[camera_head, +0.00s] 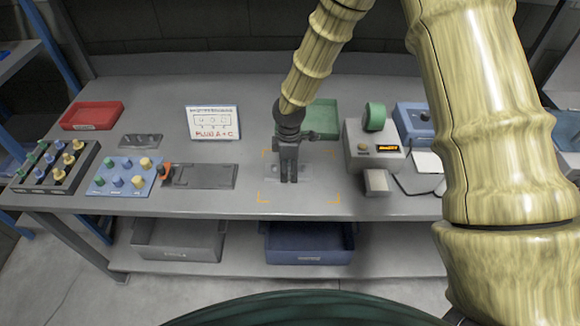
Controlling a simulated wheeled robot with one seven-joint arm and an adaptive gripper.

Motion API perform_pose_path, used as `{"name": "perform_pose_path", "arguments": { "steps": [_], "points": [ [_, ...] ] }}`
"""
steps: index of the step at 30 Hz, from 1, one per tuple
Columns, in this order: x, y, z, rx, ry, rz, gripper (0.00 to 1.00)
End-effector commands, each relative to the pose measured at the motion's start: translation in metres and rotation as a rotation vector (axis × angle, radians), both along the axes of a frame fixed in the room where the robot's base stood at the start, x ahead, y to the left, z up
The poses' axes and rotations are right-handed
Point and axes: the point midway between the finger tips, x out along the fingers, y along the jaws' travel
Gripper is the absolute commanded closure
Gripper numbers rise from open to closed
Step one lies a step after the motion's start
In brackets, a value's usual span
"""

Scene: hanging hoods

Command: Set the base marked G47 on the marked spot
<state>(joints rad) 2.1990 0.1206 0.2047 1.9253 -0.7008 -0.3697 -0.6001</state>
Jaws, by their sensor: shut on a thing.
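My gripper (289,181) points down at the middle of the bench, its fingers close together. It is shut on a flat grey base (270,172), which shows only in part behind and beside the fingers. No G47 marking can be read on it from here. The marked spot (322,191) is an area of the bench framed by orange corner brackets. The gripper and the grey base are within the brackets in this view. I cannot tell whether the base touches the bench.
A dark flat plate (205,177) and a blue board with knobs (125,176) lie to the left. A sign (213,122) and a green tray (322,113) stand behind. A grey device (372,150) stands to the right. Two bins (180,240) sit on the lower shelf.

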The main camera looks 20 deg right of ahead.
Motion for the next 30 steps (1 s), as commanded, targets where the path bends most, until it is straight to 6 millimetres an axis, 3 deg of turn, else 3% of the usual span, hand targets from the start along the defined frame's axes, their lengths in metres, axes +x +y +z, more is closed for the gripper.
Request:
{"name": "perform_pose_path", "arguments": {
  "steps": [2,3,6,20,30],
  "points": [
    [0.000,0.000,-0.002,0.000,0.000,0.000,0.85],
    [0.000,0.000,-0.002,0.000,0.000,0.000,0.38],
    [0.000,0.000,-0.002,0.000,0.000,0.000,0.22],
    [0.000,0.000,0.004,0.000,-0.001,-0.001,0.22],
    [0.001,-0.001,0.046,0.000,-0.002,-0.002,0.22]
  ]
}}
